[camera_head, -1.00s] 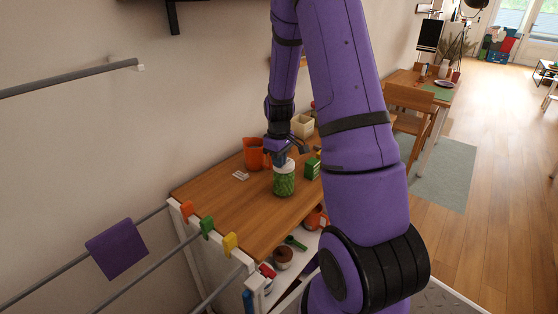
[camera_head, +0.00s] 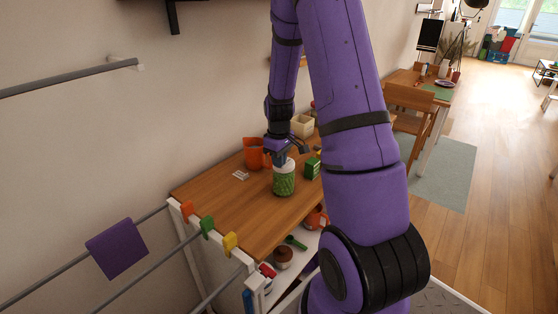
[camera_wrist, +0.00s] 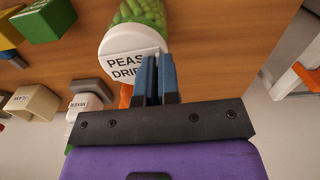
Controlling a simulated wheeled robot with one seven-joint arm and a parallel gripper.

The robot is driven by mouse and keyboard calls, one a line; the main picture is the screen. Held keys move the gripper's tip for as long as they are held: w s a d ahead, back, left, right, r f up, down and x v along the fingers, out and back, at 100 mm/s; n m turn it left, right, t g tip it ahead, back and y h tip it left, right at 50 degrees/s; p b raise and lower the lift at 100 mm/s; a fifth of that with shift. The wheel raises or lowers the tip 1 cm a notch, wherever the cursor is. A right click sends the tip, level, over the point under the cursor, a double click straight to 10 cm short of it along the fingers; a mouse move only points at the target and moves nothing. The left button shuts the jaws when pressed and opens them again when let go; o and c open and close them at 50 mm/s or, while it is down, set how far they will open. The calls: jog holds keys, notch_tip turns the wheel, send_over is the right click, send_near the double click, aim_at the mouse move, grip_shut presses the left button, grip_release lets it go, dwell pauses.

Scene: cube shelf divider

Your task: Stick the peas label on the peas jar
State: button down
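The peas jar (camera_head: 284,183) stands upright on the wooden table, with green peas inside and a white lid. In the wrist view, its green contents (camera_wrist: 140,12) show at the top behind the lid. The white peas label (camera_wrist: 128,67), with black text starting "PEAS DRI", is in front of the lid, its right edge at my blue fingers. My gripper (camera_wrist: 157,78) has its fingers close together and appears to pinch the label; the fingers hide part of it. In the head view, my gripper (camera_head: 279,158) is just above and behind the jar's lid. Whether the label touches the jar is unclear.
On the table (camera_head: 228,206) are an orange container (camera_head: 253,153), a green box (camera_head: 313,167), a beige bin (camera_head: 302,125) and small white pieces (camera_head: 240,175). Coloured clips line the left edge. The table left of the jar is mostly clear.

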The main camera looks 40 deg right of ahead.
jog(key=c, duration=1.3)
grip_release()
jog(key=shift+o, duration=0.2)
jog(key=shift+r, duration=0.1)
notch_tip(320, 180, up, 11)
jog(key=shift+f, duration=0.2)
